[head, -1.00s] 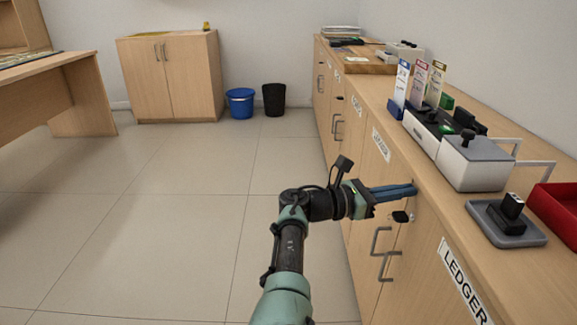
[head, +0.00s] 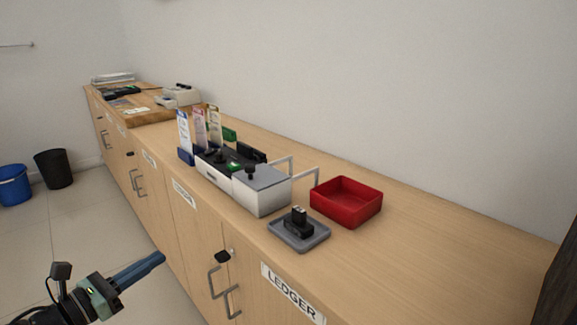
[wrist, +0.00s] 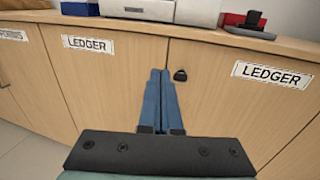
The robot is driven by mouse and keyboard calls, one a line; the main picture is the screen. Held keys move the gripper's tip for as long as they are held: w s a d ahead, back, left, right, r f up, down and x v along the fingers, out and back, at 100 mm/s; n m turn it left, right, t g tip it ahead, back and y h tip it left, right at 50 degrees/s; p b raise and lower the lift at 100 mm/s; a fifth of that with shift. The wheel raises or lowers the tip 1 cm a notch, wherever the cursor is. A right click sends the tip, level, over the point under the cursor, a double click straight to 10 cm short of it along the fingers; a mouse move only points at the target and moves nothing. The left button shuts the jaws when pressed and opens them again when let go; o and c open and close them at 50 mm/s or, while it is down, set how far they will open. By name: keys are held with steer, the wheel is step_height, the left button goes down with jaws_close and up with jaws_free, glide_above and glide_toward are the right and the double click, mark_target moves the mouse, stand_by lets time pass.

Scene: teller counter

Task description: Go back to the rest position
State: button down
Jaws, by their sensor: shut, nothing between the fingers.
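My gripper (head: 140,271) shows at the lower left of the head view, in front of the counter cabinets and below the counter top. Its two blue fingers lie together and hold nothing. In the wrist view my gripper (wrist: 160,100) points at the cabinet doors (wrist: 120,85), near a black lock knob (wrist: 181,75). I cannot tell whether the fingertips touch the doors.
On the counter (head: 400,265) stand a grey-white box (head: 262,192), a grey tray (head: 318,239) with a black stamp-like object (head: 298,223), a red tray (head: 346,216) and several upright cards (head: 199,130). Door handles (head: 215,283) stick out. Blue (head: 14,186) and black (head: 53,168) bins stand far left.

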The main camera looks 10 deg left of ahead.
steer(key=w+d+r+m+g+y, duration=0.25)
steer(key=w+r+m+y, duration=0.35)
steer(key=m, duration=0.4)
steer(key=w+d+r+m+t+y, duration=0.1)
steer(key=d+r+m+t+y, duration=0.25)
steer(key=d+r+m, duration=0.9)
steer(key=s+d+r+m+t+p, duration=0.1)
steer(key=s+d+r+t, duration=0.15)
steer(key=d+r, duration=0.4)
steer(key=s+d+r+m+t, duration=0.2)
steer(key=s+d+r, duration=0.2)
steer(key=r, duration=0.5)
steer(key=s+d+r+m+t+h, duration=0.1)
steer(key=s+d+r+m+t, duration=0.15)
steer(key=s+d+r, duration=0.4)
steer(key=s+d+r+m+t+h, duration=0.2)
steer(key=s+d+r+m, duration=0.15)
steer(key=s, duration=0.55)
step_height(320, 180, up, 38)
steer(key=p, duration=3.8)
steer(key=shift+s+d+r+t, duration=0.15)
steer(key=shift+s+r+t, duration=0.1)
steer(key=shift+t, duration=0.15)
